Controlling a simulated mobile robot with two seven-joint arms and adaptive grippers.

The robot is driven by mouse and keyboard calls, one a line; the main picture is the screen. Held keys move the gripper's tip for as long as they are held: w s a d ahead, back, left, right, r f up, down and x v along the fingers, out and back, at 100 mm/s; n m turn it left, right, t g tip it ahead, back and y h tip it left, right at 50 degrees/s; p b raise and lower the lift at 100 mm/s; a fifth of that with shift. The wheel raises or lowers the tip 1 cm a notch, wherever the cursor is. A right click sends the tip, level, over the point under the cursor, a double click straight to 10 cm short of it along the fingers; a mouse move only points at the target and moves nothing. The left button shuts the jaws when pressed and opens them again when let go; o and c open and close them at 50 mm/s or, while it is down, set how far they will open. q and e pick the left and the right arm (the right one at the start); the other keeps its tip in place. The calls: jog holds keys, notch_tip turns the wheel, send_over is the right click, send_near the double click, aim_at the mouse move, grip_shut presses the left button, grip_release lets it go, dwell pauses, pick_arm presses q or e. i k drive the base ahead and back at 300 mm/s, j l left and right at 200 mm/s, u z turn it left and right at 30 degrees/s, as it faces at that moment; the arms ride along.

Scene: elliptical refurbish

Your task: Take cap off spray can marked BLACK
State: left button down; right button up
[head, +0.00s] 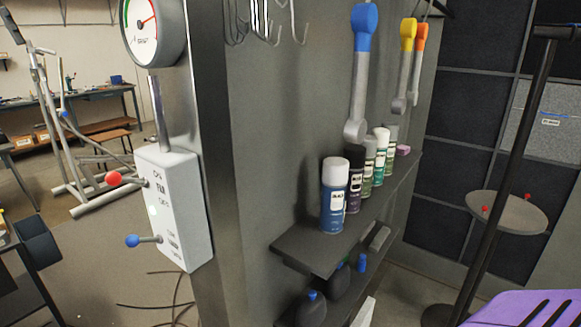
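Several spray cans stand upright in a row on the upper dark shelf (305,247). The nearest is a blue can (333,208) with a white cap. Right behind it is a dark can (354,190) with a black cap, partly hidden by the blue one. Farther back stand a greyish-green can (368,165), a green can with a white cap (382,140) and a grey-capped can (391,138). Each visible can appears to have its cap on. The labels are too small to read, so I cannot tell which says BLACK. Neither of my grippers is in view.
Wrenches with blue (360,75), yellow (404,65) and orange ends hang above the cans. A white control box (175,215) with red and blue knobs is at left. Dark bottles (311,309) stand below. A black pole (510,140) and a purple object (510,312) are at right.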

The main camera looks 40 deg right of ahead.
aim_at(355, 180)
jog(key=z, duration=1.55)
